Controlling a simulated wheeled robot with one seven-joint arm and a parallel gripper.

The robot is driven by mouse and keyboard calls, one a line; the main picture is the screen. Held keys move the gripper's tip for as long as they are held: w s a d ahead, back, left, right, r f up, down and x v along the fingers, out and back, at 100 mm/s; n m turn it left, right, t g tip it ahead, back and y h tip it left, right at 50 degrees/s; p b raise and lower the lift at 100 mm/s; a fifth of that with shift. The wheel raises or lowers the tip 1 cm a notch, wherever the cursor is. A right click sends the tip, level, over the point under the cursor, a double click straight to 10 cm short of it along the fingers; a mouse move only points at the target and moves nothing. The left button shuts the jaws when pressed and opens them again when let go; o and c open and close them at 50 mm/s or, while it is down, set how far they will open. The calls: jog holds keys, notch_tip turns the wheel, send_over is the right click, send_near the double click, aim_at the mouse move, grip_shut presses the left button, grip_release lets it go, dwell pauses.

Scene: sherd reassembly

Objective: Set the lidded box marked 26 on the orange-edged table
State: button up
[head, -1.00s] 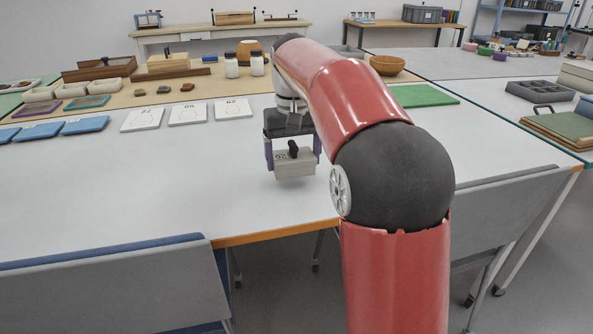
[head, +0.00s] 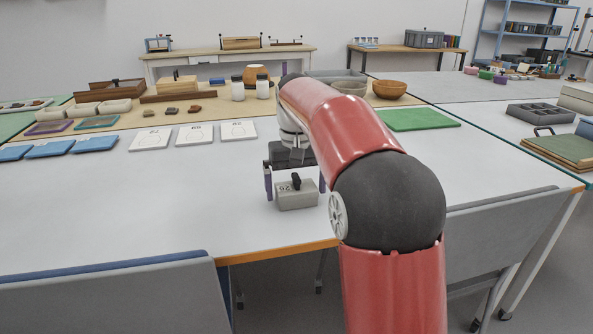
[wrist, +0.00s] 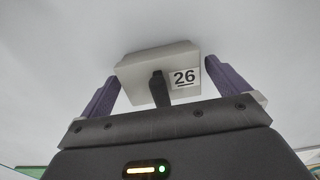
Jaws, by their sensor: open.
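The grey lidded box marked 26 (head: 297,198) sits on the white top of the orange-edged table (head: 200,221), near its front edge. It has a dark handle on its lid, and it also shows in the wrist view (wrist: 157,62) with its 26 label. My gripper (head: 296,180) is open around the box, with one purple finger on each side.
Two chairs (head: 110,295) (head: 500,240) stand at the front edge. Numbered white cards (head: 194,134), blue trays (head: 50,148) and a green mat (head: 420,119) lie farther back. The tabletop left of the box is clear.

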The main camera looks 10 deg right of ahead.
aim_at(296, 176)
notch_tip(296, 176, up, 11)
jog(key=shift+r, duration=0.5)
jog(key=shift+s, duration=0.25)
jog(key=s+f+t, duration=0.2)
jog(key=s+f, duration=0.7)
jog(key=s, duration=0.5)
jog(key=s+f+t, duration=0.3)
jog(key=s+f, duration=0.5)
jog(key=s, duration=0.6)
jog(key=shift+f+t, duration=0.3)
jog(key=shift+f, duration=0.1)
